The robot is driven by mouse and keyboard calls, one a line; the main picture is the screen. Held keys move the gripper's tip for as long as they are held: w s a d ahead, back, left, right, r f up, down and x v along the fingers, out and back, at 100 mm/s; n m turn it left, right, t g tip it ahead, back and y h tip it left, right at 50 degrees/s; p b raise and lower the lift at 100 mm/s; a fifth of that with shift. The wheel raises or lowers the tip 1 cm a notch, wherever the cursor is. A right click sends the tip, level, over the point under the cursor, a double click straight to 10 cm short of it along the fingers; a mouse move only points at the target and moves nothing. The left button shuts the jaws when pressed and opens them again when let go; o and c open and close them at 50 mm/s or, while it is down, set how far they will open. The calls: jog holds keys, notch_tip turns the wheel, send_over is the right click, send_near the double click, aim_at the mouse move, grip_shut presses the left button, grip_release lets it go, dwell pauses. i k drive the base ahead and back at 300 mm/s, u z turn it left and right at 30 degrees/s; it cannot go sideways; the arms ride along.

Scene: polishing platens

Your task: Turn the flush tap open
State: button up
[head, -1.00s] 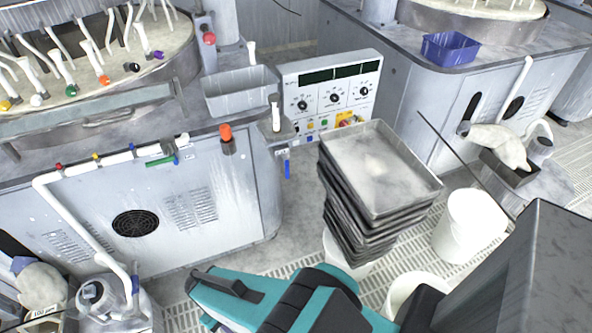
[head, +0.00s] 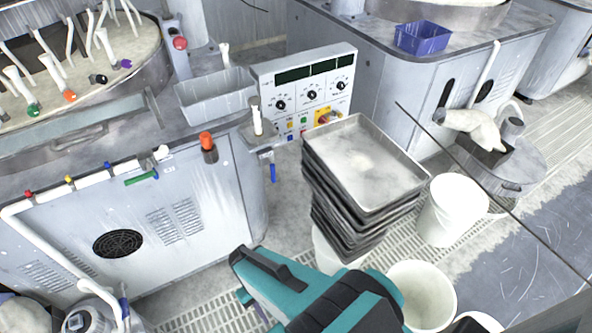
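No label marks which tap is the flush tap. A tap with a blue lever (head: 273,172) hangs below the corner ledge of the left machine, its lever pointing down. A green lever (head: 141,179) lies nearly level under the white pipe (head: 92,179) on that machine's front. Small red, yellow and blue knobs sit along the pipe. My teal and black arm comes in from the bottom, and my gripper (head: 243,278) is at its end, below and apart from both levers. Its fingers do not show clearly.
A stack of grey trays (head: 365,165) stands right of the blue lever, with white buckets (head: 422,295) near it. A control panel (head: 308,92) is behind. A thin dark rod crosses the right side.

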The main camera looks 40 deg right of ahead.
aim_at(272, 165)
jog(key=z, duration=0.8)
jog(key=k, duration=0.95)
jog(key=u, duration=0.05)
jog(key=i, duration=0.85)
jog(key=z, duration=0.05)
